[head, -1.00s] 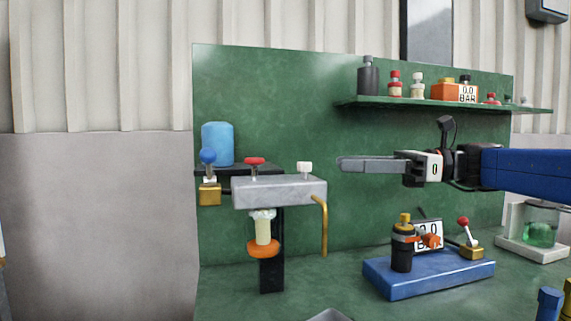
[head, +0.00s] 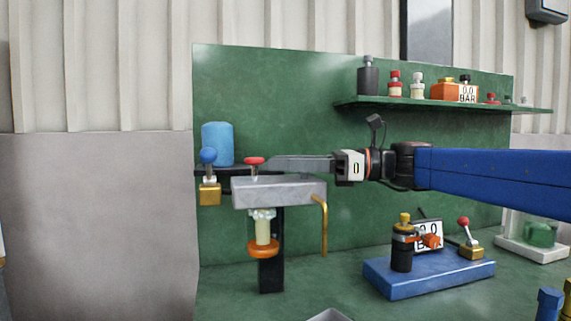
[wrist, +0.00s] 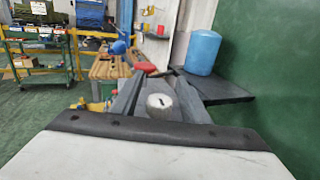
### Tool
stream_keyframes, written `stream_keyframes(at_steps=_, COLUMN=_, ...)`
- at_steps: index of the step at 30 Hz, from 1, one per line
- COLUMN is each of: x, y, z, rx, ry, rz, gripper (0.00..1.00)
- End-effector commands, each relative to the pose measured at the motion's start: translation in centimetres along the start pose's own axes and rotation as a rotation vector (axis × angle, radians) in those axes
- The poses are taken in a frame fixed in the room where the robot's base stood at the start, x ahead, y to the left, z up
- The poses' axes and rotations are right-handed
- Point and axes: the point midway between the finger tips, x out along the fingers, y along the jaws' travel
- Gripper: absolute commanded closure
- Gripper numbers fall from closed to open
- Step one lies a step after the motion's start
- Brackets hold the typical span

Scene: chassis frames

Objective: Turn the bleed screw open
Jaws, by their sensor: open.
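A grey block (head: 290,194) on a black stand carries a red knob (head: 254,161) and a white slotted screw head (wrist: 160,104). That white head looks like the bleed screw, and in the head view my gripper hides it. My gripper (head: 270,164) is open and level over the block, pointing left, its tips close to the red knob. In the wrist view the white head stands between the two grey fingers (wrist: 158,78), and the red knob (wrist: 146,67) is just past the tips. Contact with the white head cannot be told.
A blue cylinder (head: 217,144) and a blue-ball lever (head: 208,157) stand at the left of the block. A brass pipe (head: 324,230) hangs at its right end. A blue base (head: 428,279) with a pump sits below my arm. A shelf (head: 440,104) with bottles is above.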

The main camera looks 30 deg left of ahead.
Motion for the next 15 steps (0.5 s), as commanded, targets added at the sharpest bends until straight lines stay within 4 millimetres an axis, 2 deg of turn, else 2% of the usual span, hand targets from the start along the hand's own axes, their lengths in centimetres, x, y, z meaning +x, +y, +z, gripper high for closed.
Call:
stream_keyframes(at_steps=7, x=0.08, y=-0.01, z=-0.02, rx=0.0, ry=0.0, rz=0.0, gripper=0.58)
stream_keyframes(at_steps=8, x=0.08, y=-0.01, z=-0.02, rx=0.0, ry=0.0, rz=0.0, gripper=0.61)
stream_keyframes(at_steps=12, x=0.07, y=-0.01, z=-0.02, rx=0.0, ry=0.0, rz=0.0, gripper=0.94)
stream_keyframes(at_steps=13, x=0.07, y=-0.01, z=-0.02, rx=0.0, ry=0.0, rz=0.0, gripper=1.0)
stream_keyframes(at_steps=15, x=0.06, y=-0.01, z=-0.03, rx=0.0, ry=0.0, rz=0.0, gripper=1.0)
